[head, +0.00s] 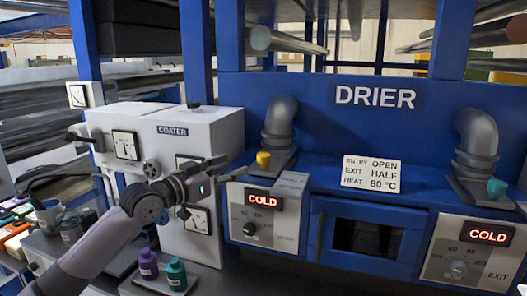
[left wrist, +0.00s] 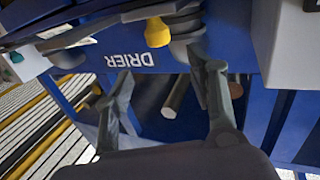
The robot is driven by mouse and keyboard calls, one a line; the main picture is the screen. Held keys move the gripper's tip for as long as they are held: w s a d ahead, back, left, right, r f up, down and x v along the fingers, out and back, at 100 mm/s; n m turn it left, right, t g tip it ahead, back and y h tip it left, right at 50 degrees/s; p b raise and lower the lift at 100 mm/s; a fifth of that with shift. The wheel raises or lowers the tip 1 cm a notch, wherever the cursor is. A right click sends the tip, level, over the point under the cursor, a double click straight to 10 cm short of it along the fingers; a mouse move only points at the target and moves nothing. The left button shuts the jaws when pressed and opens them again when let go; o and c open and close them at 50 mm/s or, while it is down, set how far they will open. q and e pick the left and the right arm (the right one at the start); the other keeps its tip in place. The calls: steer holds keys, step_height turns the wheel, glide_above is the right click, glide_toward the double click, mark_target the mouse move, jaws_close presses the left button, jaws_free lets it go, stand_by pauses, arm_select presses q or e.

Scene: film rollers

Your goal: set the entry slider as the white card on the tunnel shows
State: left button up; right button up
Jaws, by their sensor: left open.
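The white card (head: 371,174) on the blue drier tunnel reads ENTRY OPEN, EXIT HALF, HEAT 80 °C. The entry slider has a yellow knob (head: 263,160) at the foot of the left grey pipe, above the left control box. The yellow knob also shows near the top of the left wrist view (left wrist: 157,32), beyond the fingers. My left gripper (head: 222,168) is open, left of the yellow knob and apart from it. Its two spread fingers show in the left wrist view (left wrist: 165,88) with nothing between them. My right gripper is out of view.
The exit slider's teal knob (head: 496,188) stands by the right pipe (head: 476,140). Two displays read COLD (head: 263,201), above dials. The white coater (head: 165,130) stands behind my left arm.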

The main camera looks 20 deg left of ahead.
mark_target(259, 157)
arm_select(q)
steer(key=p+x, duration=0.3)
steer(key=x, duration=1)
steer(key=shift+d+p, duration=0.1)
steer(key=shift+p, duration=0.2)
steer(key=shift+s, duration=0.1)
steer(key=shift+c, duration=0.2)
steer(key=c, duration=0.4)
jaws_close()
